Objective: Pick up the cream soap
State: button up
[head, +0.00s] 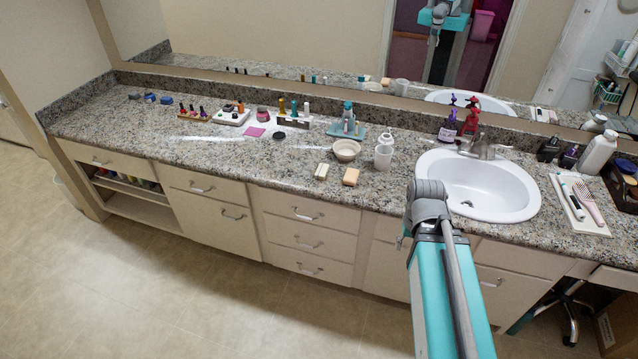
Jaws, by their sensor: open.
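The cream soap (321,171) is a small pale bar lying flat on the granite counter near its front edge, left of the sink. A tan-orange bar (350,177) lies just to its right, with a small gap between them. My arm reaches up from the bottom right, in front of the sink, to the right of both bars. Its fingers cannot be made out; the end of the arm is hidden behind its own links. Nothing touches the cream soap.
A beige bowl (346,150) stands behind the bars, and a white cup (383,156) stands to the right. The white sink (478,186) is further right. Nail polish bottles and small trays line the counter's back left. The counter front left of the cream soap is clear. A mirror (270,40) runs behind.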

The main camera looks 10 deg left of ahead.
aim_at(321, 173)
jog(key=z, duration=0.05)
jog(key=k, duration=0.55)
jog(key=z, duration=0.95)
jog(key=i, duration=1.95)
jog(key=u, duration=0.05)
